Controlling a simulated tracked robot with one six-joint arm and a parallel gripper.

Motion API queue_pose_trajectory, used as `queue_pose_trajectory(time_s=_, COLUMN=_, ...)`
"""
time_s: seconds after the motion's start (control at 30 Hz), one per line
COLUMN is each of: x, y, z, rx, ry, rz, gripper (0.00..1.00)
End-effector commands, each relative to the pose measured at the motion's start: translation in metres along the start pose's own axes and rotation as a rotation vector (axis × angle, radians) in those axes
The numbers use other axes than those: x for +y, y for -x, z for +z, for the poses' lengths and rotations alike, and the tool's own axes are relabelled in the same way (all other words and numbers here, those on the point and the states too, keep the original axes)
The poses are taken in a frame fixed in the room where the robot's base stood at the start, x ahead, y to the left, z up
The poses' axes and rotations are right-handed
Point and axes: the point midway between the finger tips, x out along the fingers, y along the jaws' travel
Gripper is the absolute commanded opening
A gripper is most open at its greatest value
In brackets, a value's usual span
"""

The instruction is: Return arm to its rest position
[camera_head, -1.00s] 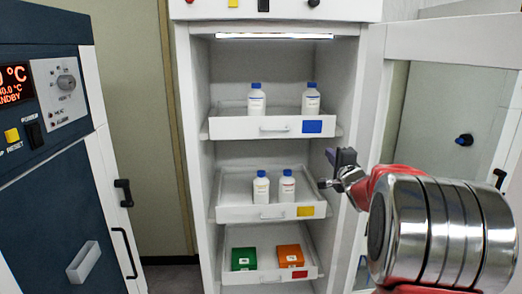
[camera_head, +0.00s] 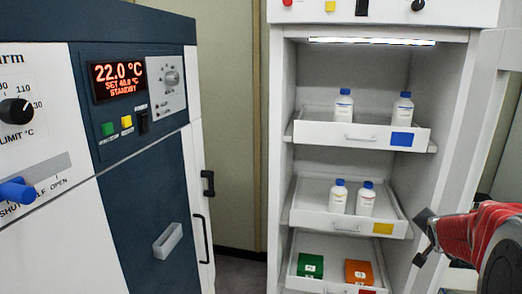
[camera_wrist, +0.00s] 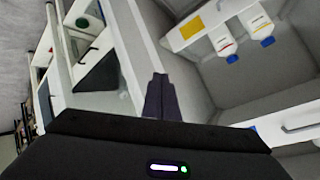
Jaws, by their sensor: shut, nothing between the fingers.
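My gripper (camera_head: 424,236) is at the right edge of the open cabinet in the head view, level with the lower shelves. My red arm comes in from the right edge of the picture. In the wrist view the dark fingers (camera_wrist: 161,97) are together with nothing between them. The open white cabinet (camera_head: 454,110) is behind and left of the gripper. The wrist view shows two blue-capped bottles (camera_wrist: 222,42) on a tray with a yellow label, to the right of the fingers and apart from them.
The upper tray (camera_head: 350,130) has a blue label and two bottles. The middle tray (camera_head: 335,224) has two more. The lowest tray holds a green box (camera_head: 311,266) and an orange box (camera_head: 359,271). A dark blue oven (camera_head: 140,190) stands left. The cabinet's door is open at right.

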Motion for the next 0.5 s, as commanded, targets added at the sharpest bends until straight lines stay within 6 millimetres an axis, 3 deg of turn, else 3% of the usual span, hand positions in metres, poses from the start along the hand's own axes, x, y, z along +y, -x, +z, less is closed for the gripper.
queue_pose_trajectory(time_s=0.23, x=0.017, y=0.065, z=0.068, rx=-0.184, ry=0.296, rz=0.117, gripper=0.00)
queue_pose_trajectory(time_s=0.5, x=0.028, y=0.147, z=0.142, rx=-0.399, ry=0.580, rz=0.130, gripper=0.00)
